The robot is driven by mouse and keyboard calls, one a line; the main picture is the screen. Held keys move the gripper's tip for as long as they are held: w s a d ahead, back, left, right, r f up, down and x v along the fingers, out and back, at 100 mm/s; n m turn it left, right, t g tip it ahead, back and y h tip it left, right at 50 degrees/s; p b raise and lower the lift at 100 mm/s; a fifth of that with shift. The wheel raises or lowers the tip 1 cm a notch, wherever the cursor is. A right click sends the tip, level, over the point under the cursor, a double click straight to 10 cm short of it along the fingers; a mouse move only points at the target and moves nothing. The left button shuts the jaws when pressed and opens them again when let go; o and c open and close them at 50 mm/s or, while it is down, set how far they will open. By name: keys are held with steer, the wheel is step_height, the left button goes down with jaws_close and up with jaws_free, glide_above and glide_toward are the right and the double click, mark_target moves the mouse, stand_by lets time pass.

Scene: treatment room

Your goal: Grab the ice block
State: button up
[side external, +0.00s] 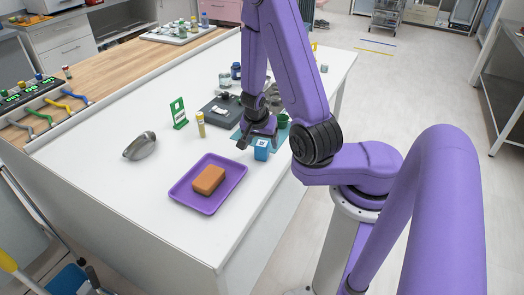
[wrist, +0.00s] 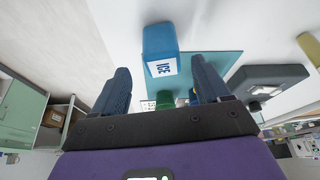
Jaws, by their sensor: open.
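The ice block is a small blue block with a white label. It stands on the table in the side view (side external: 261,150), and the wrist view shows it (wrist: 160,42) with "ICE" on the label. My gripper (side external: 262,140) is low over the table, right by the block. In the wrist view my gripper (wrist: 160,82) is open, with one dark finger on each side and nothing held between them. The block appears just beyond the fingertips, roughly centred between them. I cannot tell the exact gap.
A teal mat (wrist: 213,62) and a green cup (side external: 283,121) are close to the block. A dark scale-like device (side external: 221,108) stands behind. A purple tray (side external: 183,196) holds an orange-brown block (side external: 208,180). A yellow tube (side external: 200,124) and green sign (side external: 179,112) stand left.

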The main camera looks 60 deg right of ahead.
mark_target(262, 143)
steer(key=shift+x, duration=2.7)
steer(key=shift+w, duration=0.15)
steer(key=c, duration=1.1)
